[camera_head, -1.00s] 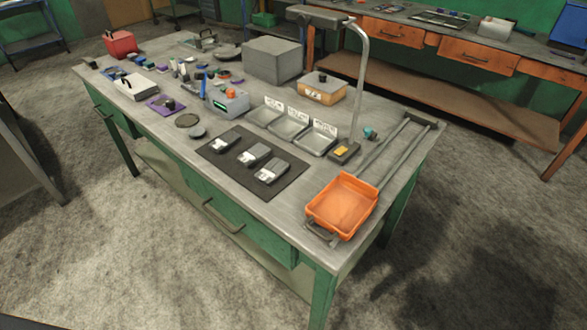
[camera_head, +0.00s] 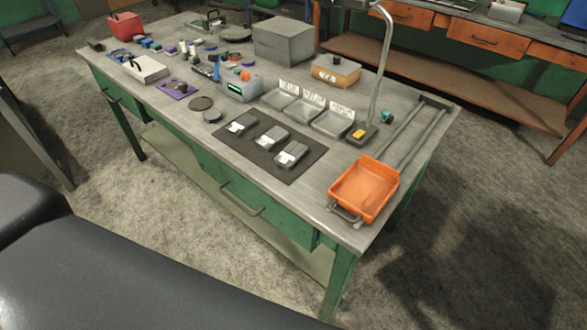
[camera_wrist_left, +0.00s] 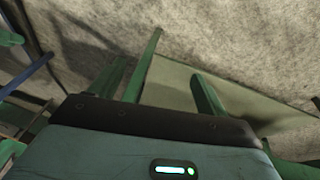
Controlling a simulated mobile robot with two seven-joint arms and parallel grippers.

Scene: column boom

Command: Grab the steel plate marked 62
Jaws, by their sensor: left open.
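Three small grey metal pieces with white labels, the left one (camera_head: 240,123), the middle one (camera_head: 272,138) and the right one (camera_head: 292,155), lie in a row on a dark mat (camera_head: 260,158) near the table's front edge. The labels are too small to read, so I cannot tell which is marked 62. My left gripper (camera_wrist_left: 160,68) is open and empty in the left wrist view, facing the floor and green table parts, with none of the pieces there. In the head view only a dark part of my arm shows at bottom left. My right gripper is not in view.
Behind the mat are labelled metal trays (camera_head: 304,108) and a grey box (camera_head: 284,40). An orange tray (camera_head: 364,190) sits at the right corner by a bent metal post (camera_head: 384,65). A white box (camera_head: 146,69) and clutter fill the left. Floor in front is open.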

